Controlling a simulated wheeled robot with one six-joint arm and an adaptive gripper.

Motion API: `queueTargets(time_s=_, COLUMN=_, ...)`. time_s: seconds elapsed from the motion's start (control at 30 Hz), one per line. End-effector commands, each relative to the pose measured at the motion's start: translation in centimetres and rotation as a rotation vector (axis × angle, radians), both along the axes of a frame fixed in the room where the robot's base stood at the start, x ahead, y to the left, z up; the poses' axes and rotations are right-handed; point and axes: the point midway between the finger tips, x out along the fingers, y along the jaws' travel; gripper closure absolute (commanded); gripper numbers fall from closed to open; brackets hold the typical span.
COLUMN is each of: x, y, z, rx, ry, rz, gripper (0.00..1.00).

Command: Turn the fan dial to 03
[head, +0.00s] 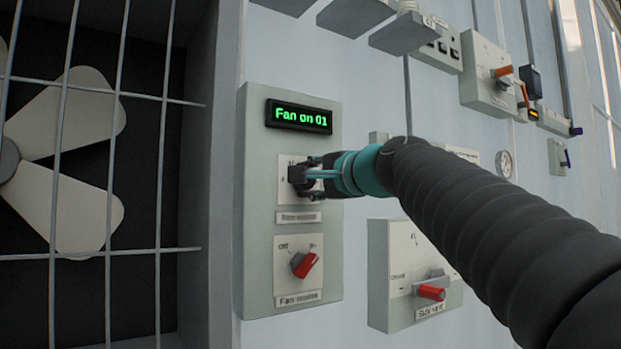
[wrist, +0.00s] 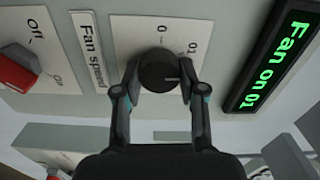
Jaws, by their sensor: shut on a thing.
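The fan speed dial (wrist: 158,72) is a round black knob on a white plate lettered "Fan speed". In the wrist view my gripper (wrist: 160,84) has one finger on each side of the dial, shut on it. A short mark on the knob's face shows near its right side. The scale beside it shows "0" and other digits. In the head view my gripper (head: 303,176) covers most of the dial. The display (head: 298,117) above reads "Fan on 01" in green; it also shows in the wrist view (wrist: 268,64).
A red switch (head: 304,264) sits below the dial on the same grey panel. A box with a red handle (head: 431,292) is to the lower right. A caged fan (head: 62,160) is at the left. More switch boxes (head: 490,72) are at the upper right.

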Motion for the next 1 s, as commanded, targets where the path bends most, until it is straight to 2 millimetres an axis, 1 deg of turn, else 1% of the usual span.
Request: queueTargets(time_s=1.0, x=-0.05, y=0.11, z=-0.37, rx=0.799, ry=0.540, rz=-0.001, gripper=0.94)
